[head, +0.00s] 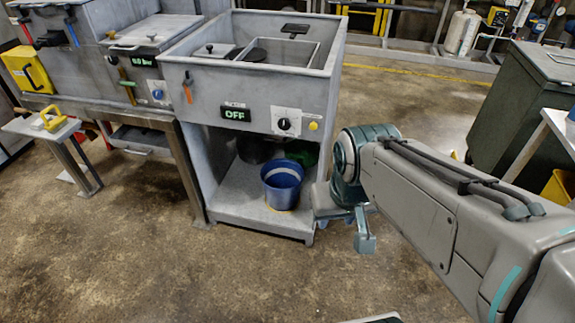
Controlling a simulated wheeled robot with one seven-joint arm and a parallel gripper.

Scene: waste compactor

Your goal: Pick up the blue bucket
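The blue bucket (282,184) stands upright on the low shelf (240,203) of the grey machine, near the shelf's front edge. A pale band shows inside its rim. My gripper (345,215) is just right of the machine's front right corner, to the right of the bucket and apart from it in the picture. It is seen partly from behind the wrist. Its fingertips are not clear, so I cannot tell whether it is open or shut.
The grey machine (225,90) has side posts and a top above the shelf. A dark round container (255,150) and a green object (308,155) sit behind the bucket. A workbench (90,105) stands at left, a dark green bin (512,105) at right. The floor in front is clear.

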